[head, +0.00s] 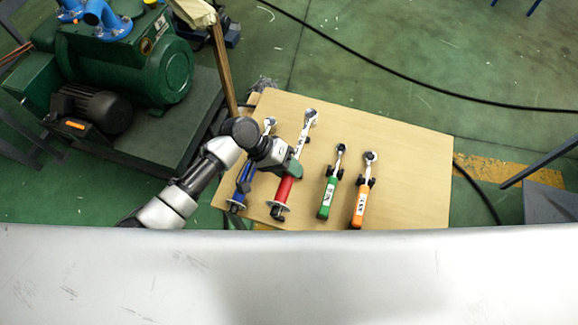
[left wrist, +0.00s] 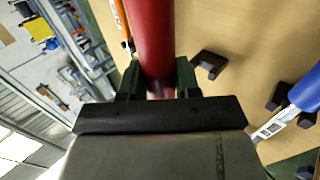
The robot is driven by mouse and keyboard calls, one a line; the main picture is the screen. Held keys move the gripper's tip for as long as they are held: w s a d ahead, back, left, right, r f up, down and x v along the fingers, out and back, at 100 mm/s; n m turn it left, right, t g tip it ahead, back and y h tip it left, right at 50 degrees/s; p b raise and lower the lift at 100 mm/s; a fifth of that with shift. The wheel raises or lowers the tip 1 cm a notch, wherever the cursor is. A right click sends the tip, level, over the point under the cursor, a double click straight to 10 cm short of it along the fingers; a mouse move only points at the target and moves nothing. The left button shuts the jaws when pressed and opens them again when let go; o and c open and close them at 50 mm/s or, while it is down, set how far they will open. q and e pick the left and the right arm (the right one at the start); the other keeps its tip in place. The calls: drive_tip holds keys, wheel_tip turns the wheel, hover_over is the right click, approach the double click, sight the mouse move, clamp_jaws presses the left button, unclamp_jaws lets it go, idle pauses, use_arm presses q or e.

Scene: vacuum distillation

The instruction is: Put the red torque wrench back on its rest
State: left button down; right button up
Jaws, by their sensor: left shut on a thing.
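The red torque wrench (head: 284,190) has a red handle and a silver shaft and head. My left gripper (head: 291,168) is shut on it at the handle, over the wooden table. In the left wrist view the red handle (left wrist: 151,40) runs between the two green fingers of the gripper (left wrist: 158,80). A black rest block (left wrist: 209,64) stands bare on the table to the right of the handle, apart from it. I cannot tell the exact height of the wrench above the table. My right gripper is not in view.
A blue wrench (head: 243,182) lies close to the left of the red one. A green wrench (head: 327,196) and an orange wrench (head: 360,203) lie to the right. The right part of the table (head: 415,165) is clear. A green pump machine (head: 135,65) stands at the left.

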use_arm(q)
drive_tip(key=shift+r, duration=0.1)
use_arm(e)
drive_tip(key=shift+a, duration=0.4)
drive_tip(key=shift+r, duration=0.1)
use_arm(q)
drive_tip(key=shift+s+a+r+p, duration=0.2)
drive_tip(key=shift+r+p, duration=0.1)
drive_tip(key=shift+p, duration=0.4)
wheel_tip(320, 180, down, 2)
drive_tip(key=shift+b, duration=0.85)
wheel_tip(320, 180, down, 4)
drive_tip(key=b, duration=0.3)
drive_tip(key=shift+f, duration=0.15)
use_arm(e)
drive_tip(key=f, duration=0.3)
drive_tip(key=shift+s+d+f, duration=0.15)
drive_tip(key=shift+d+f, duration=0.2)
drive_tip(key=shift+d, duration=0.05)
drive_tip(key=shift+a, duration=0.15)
use_arm(q)
drive_tip(key=shift+p, duration=0.3)
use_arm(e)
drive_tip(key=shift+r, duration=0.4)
